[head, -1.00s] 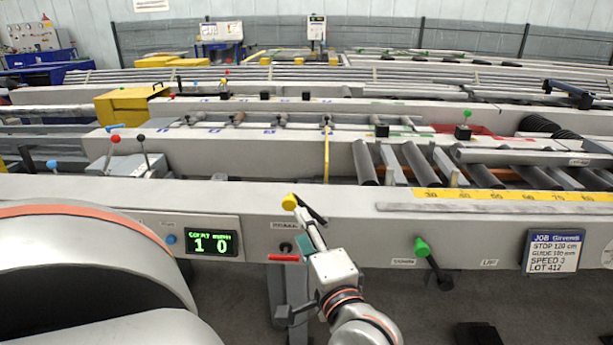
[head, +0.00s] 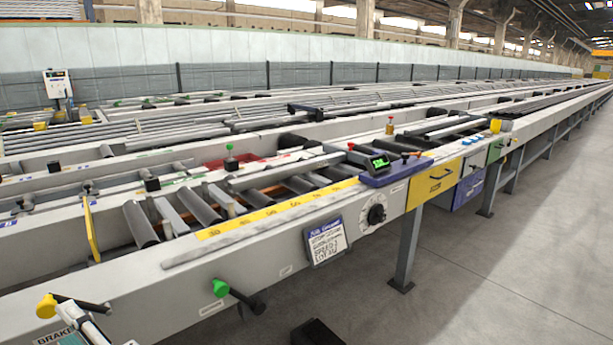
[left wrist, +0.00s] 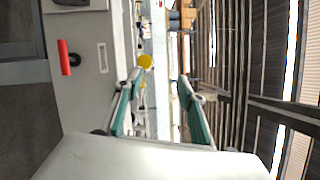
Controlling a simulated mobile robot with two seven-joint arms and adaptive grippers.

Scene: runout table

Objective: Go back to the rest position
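My left gripper (head: 88,326) shows only in part at the bottom left of the head view, cut off by the frame edge. In the left wrist view its two teal-padded fingers (left wrist: 160,78) stand apart, with nothing held between them. A yellow knob (head: 47,305) is just beyond the fingertips; in the left wrist view the yellow knob (left wrist: 145,61) is close to the left finger's tip. I cannot tell whether they touch. My right gripper is in neither view.
The long runout table (head: 150,290) runs along the front to the far right. A green-knobbed lever (head: 221,288) and a job sign (head: 325,242) are on its front side. A red handle (left wrist: 65,58) shows in the left wrist view. Grey floor at right is clear.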

